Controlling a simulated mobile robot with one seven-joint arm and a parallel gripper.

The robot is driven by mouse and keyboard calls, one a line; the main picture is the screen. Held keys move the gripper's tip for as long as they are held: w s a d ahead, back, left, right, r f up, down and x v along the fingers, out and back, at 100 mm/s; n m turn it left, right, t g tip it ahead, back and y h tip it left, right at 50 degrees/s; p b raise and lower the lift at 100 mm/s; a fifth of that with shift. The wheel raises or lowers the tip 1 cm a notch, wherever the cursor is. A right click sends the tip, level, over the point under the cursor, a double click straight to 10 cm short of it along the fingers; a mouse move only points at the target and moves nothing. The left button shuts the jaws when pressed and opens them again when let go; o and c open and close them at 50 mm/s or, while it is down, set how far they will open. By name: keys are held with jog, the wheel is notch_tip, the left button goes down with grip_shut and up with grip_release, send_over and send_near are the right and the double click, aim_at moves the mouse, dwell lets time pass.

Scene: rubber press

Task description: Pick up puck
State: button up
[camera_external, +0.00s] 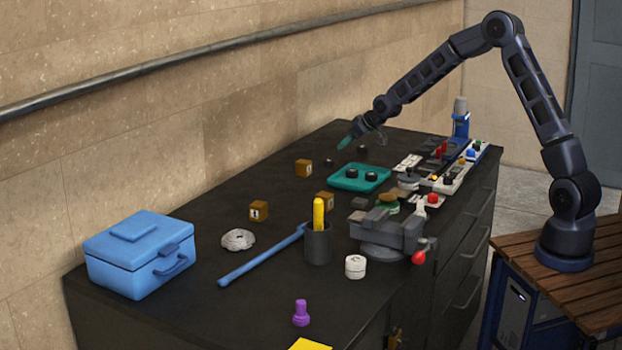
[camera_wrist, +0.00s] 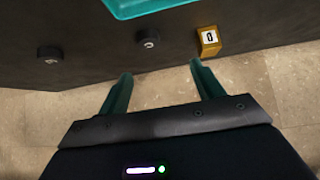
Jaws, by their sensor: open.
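Two small black round pucks lie loose on the dark bench top: one puck (camera_external: 329,163) near a brown block, another puck (camera_external: 362,149) farther back. Two also show in the wrist view, one at left (camera_wrist: 49,54) and one near the middle (camera_wrist: 148,44). Two more black pucks (camera_external: 371,176) sit on the teal tray (camera_external: 344,185); its edge shows in the wrist view (camera_wrist: 150,5). My gripper (camera_external: 346,142) is above the bench near the loose pucks. Its teal fingers (camera_wrist: 160,70) are apart with nothing between them.
A numbered brown block (camera_external: 303,168) stands beside the loose pucks, also in the wrist view (camera_wrist: 209,40). A stone wall (camera_external: 240,120) with a rail (camera_external: 200,52) runs behind the bench. Tools and a vise (camera_external: 385,232) crowd the right side.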

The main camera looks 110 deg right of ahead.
aim_at(328, 160)
jog(key=shift+s+d+f, duration=0.25)
jog(key=shift+d+f, duration=0.15)
jog(key=shift+d, duration=0.2)
jog(key=shift+s+d+f, duration=0.25)
jog(key=shift+d+f, duration=0.1)
jog(key=shift+d, duration=0.2)
jog(key=shift+x, duration=5.15)
jog(key=c, duration=1.1)
jog(key=shift+w, duration=0.1)
jog(key=shift+r, duration=0.15)
